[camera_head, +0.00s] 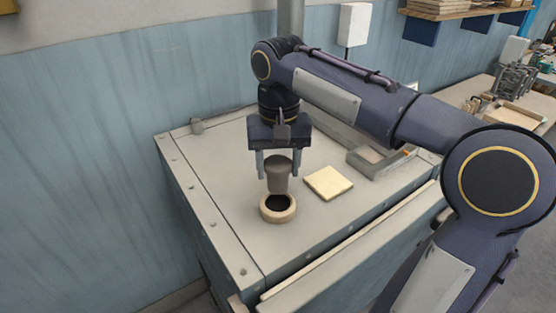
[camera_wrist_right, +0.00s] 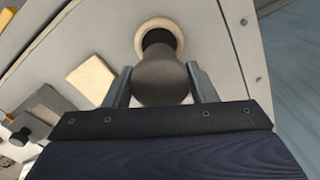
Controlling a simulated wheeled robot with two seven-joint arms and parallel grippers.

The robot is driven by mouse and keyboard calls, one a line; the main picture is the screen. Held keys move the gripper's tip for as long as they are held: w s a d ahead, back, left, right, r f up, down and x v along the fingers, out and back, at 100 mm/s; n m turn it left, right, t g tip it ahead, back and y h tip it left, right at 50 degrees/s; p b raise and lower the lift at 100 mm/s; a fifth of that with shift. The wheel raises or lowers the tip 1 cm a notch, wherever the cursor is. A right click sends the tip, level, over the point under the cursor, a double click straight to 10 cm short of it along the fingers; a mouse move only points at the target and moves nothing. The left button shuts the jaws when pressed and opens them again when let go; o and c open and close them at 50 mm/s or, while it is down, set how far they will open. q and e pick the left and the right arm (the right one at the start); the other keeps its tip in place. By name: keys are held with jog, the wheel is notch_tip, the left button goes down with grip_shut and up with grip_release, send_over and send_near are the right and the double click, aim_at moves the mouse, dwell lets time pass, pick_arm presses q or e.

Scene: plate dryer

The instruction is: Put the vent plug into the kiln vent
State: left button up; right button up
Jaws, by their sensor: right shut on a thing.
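The vent plug (camera_head: 277,174) is a dark grey-brown tapered piece, wider at the top. My right gripper (camera_head: 277,177) is shut on it, one finger on each side, pointing down. The kiln vent (camera_head: 278,216) is a pale round collar with a dark hole on the kiln top. The plug hangs roughly upright just above the vent, its lower end near the collar's far rim, and the dark hole still shows. In the right wrist view, the plug (camera_wrist_right: 161,80) is between the fingers and partly covers the vent (camera_wrist_right: 158,22). My left gripper is out of view.
A cream square pad (camera_head: 328,183) lies on the kiln top (camera_head: 232,178), right of the vent. A grey tray (camera_head: 375,160) stands farther right. A pipe (camera_head: 291,18) rises behind my right arm. The kiln top left of the vent is clear.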

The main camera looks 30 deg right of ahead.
aim_at(278, 186)
jog(key=shift+f+b, duration=0.95)
jog(key=shift+f, duration=0.3)
jog(key=shift+f+b, duration=0.9)
jog(key=shift+f, duration=0.7)
jog(key=o, duration=1.1)
jog(key=shift+o, duration=0.2)
notch_tip(278, 186, up, 8)
jog(key=shift+f, duration=0.1)
